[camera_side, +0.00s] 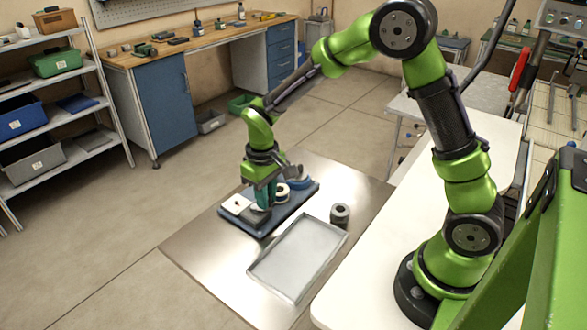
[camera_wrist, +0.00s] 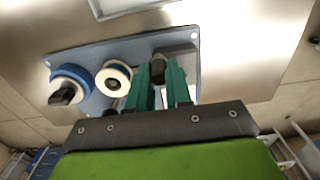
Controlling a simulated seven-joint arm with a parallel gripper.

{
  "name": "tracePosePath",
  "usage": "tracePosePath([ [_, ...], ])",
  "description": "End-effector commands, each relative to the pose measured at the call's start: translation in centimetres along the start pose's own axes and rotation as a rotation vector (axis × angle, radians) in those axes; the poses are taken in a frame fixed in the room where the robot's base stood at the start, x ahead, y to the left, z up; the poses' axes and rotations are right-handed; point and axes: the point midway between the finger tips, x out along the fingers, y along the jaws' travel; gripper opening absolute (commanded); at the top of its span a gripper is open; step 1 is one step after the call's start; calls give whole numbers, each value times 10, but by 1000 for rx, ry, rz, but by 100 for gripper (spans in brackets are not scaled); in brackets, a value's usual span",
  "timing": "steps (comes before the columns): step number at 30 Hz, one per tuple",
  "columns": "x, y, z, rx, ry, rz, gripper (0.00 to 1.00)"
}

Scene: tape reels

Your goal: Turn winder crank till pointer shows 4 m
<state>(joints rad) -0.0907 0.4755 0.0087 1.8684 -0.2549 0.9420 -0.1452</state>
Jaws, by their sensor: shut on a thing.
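The winder stands on a blue base plate (camera_side: 262,226), which also shows in the wrist view (camera_wrist: 85,50). It carries a blue reel (camera_wrist: 70,78) with a dark knob and a white reel (camera_wrist: 113,78) with a dark centre. My gripper (camera_side: 262,205) is low over the plate, beside the white reel. In the wrist view its teal fingers (camera_wrist: 160,84) are shut on the dark crank handle (camera_wrist: 158,69), which shows between them.
A shallow, empty-looking metal tray (camera_side: 298,258) lies in front of the plate. A dark, round stack (camera_side: 340,215) stands at its right rear corner. The metal table top (camera_side: 205,258) is clear to the left of the tray.

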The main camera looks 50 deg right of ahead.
Motion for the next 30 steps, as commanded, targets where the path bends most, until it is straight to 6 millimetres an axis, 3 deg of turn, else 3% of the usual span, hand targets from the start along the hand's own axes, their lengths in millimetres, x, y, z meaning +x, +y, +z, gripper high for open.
tracePosePath([
  [18,-4,-18,0,-10,22,-6,0],
  [30,-5,-19,0,-5,22,-3,0],
])
